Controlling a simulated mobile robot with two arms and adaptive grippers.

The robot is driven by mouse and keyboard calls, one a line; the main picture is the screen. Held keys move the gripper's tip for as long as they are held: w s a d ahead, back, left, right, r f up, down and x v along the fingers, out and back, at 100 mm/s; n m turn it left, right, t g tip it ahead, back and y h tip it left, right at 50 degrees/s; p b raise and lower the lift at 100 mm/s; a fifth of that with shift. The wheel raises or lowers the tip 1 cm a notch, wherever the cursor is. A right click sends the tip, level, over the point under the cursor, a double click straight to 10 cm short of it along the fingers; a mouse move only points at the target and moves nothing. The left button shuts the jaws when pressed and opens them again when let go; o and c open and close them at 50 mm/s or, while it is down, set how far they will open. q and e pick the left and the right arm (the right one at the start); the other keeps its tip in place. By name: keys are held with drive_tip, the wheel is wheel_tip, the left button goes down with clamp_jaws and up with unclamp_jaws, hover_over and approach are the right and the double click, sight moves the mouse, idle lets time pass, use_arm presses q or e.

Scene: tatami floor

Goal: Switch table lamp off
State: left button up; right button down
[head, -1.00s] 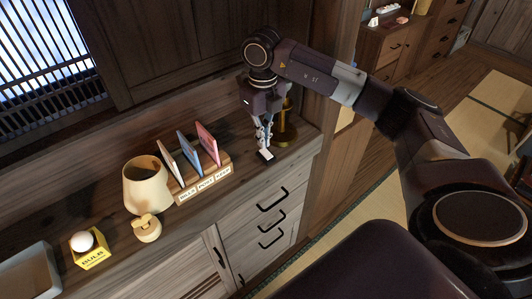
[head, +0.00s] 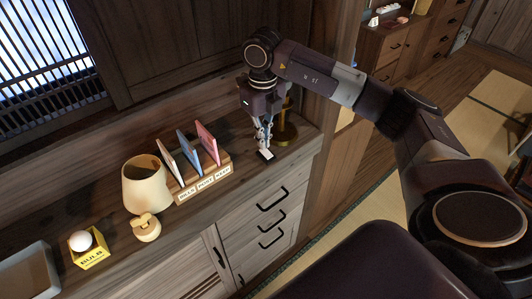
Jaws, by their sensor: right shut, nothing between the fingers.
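A brass stand with a round base (head: 285,138) stands near the right end of the wooden cabinet top. It looks like the lower part of the table lamp; its upper part is hidden behind my right gripper and arm. A small white block (head: 267,154), which looks like a switch, lies on the cabinet top in front of it. My right gripper (head: 264,142) points down with its fingers together and empty. Its fingertips are at the white block's back edge; I cannot tell if they touch it. My left gripper is not in view.
Left of the gripper are a card rack (head: 205,187) with several upright cards, a cream shade-like vessel (head: 146,187), a small pale wooden object (head: 146,229), a yellow bulb box (head: 90,256) and a grey tray (head: 30,272). The cabinet top between rack and gripper is clear.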

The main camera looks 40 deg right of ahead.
drive_tip(key=shift+f+b, duration=0.55)
drive_tip(key=shift+f, duration=0.3)
idle(0.3)
drive_tip(key=shift+r+p, duration=2.35)
drive_tip(key=shift+r, duration=1.2)
drive_tip(key=shift+f, duration=0.1)
